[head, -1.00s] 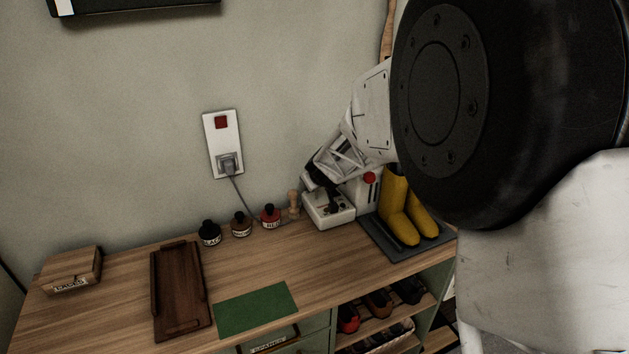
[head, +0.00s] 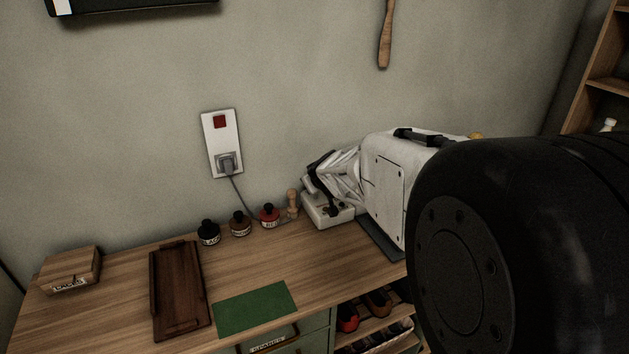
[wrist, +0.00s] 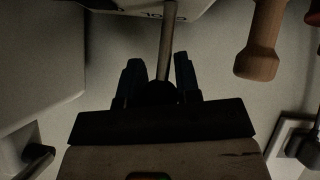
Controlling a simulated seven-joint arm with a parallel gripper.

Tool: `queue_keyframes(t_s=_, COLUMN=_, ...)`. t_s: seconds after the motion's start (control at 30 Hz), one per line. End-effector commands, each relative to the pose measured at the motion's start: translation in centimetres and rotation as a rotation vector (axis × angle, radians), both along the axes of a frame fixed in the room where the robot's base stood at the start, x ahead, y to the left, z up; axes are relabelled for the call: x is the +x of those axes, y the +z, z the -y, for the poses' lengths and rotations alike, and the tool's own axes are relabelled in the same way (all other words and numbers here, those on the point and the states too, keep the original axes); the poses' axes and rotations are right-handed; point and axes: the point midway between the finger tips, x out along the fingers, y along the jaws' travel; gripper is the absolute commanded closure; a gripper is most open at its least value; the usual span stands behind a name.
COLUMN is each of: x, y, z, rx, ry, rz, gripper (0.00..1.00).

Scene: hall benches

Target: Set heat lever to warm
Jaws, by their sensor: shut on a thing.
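The heat lever (wrist: 168,45) shows in the wrist view as a thin metallic rod running up from between my fingers to a pale panel with dark markings. My gripper (wrist: 160,88) is shut on the lever's dark knob, one finger on each side. In the head view my gripper (head: 318,184) is over the white appliance (head: 325,212) at the back of the bench, and the lever is hidden there. The markings are cut off, so the lever's setting cannot be read.
A wall socket (head: 223,143) has a cable running down. A dark wooden tray (head: 178,290) and green mat (head: 255,308) lie in front.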

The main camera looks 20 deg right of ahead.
Motion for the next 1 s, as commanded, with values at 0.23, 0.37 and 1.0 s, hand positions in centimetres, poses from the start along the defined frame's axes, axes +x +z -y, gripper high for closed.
queue_keyframes(t_s=0.23, x=-0.10, y=-0.06, z=-0.02, rx=0.000, ry=0.001, rz=0.011, gripper=1.00)
queue_keyframes(t_s=0.37, x=-0.10, y=-0.04, z=-0.01, rx=-0.001, ry=0.001, rz=0.013, gripper=1.00)
queue_keyframes(t_s=1.0, x=-0.09, y=0.00, z=0.00, rx=0.000, ry=0.001, rz=0.013, gripper=0.44)
